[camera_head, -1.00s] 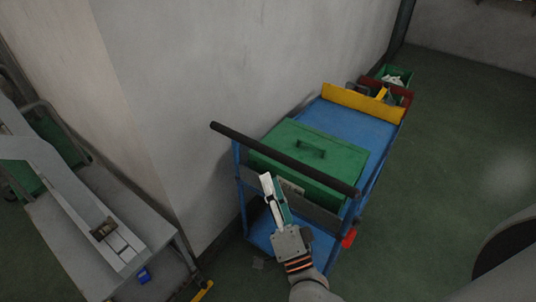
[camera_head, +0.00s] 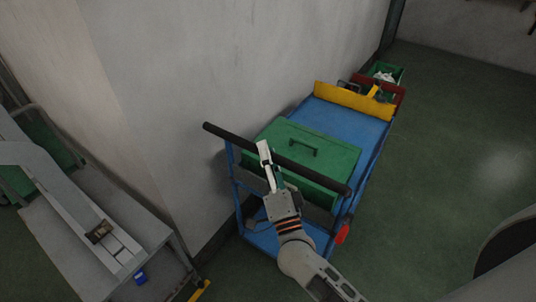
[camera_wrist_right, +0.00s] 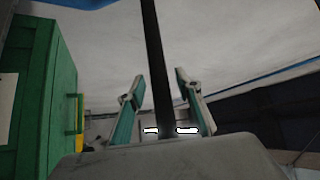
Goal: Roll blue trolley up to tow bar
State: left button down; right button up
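The blue trolley (camera_head: 345,124) stands along the wall, with a black push handle (camera_head: 225,136) at its near end and a yellow end board (camera_head: 353,100) at its far end. A green lidded box (camera_head: 325,145) rides on it. My right gripper (camera_head: 264,150) is at the handle. In the right wrist view the black handle bar (camera_wrist_right: 155,60) passes between the two parted fingers (camera_wrist_right: 157,95), with visible gaps on both sides. A red frame with a yellow piece (camera_head: 373,91) lies just beyond the end board; I cannot tell whether this is the tow bar. My left gripper is out of view.
A green crate (camera_head: 396,70) with pale contents stands at the far end by the wall. The wall (camera_head: 230,60) runs close along the trolley's left side. A grey bench (camera_head: 75,245) is at the left. Green floor (camera_head: 445,150) is clear on the right.

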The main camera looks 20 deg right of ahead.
grip_shut()
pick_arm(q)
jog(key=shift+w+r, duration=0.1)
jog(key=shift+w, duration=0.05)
